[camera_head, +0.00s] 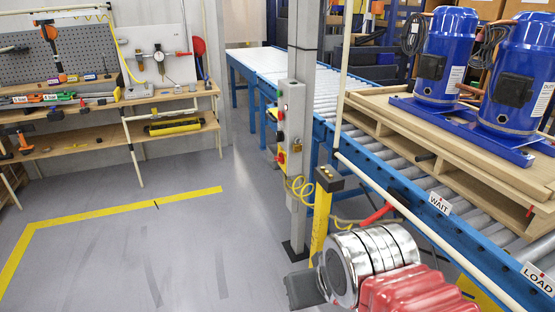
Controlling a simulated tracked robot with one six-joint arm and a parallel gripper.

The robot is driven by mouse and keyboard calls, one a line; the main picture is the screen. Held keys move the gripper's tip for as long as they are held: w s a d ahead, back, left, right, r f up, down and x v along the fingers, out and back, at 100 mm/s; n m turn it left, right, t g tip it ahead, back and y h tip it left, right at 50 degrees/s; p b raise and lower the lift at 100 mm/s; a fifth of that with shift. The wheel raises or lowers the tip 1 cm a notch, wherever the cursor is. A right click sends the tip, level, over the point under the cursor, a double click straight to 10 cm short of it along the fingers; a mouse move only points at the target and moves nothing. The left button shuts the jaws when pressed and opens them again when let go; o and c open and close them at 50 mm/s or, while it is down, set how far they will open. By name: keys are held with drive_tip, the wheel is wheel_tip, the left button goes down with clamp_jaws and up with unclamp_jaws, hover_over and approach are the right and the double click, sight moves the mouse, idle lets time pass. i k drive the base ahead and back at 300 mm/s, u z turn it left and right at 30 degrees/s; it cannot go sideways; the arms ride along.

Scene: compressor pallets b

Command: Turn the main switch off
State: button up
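A grey control box (292,115) is fixed to the upright grey post in the middle of the view. On its left face, low down, is a yellow plate with a red knob (281,157), which looks like the main switch. The knob is small here and I cannot tell which way it is turned. Smaller red, green and dark buttons sit above it. My gripper (303,288) shows as a dark grey part at the lower middle, beside my silver wrist and red sleeve. It is below the switch in the picture and apart from it. Its fingertips are not clear.
A blue roller conveyor (400,180) runs along the right, carrying a wooden pallet (450,150) with blue compressors (446,55). A yellow post (320,215) and yellow cables (300,188) stand close to the grey post. The floor (180,260) to the left is clear. A tool bench (110,105) stands behind.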

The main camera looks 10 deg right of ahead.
sight(280, 158)
drive_tip(key=z, duration=0.35)
drive_tip(key=i, duration=1.45)
drive_tip(key=u, duration=0.4)
drive_tip(key=i, duration=0.7)
drive_tip(key=u, duration=1)
drive_tip(key=i, duration=0.9)
drive_tip(key=u, duration=0.55)
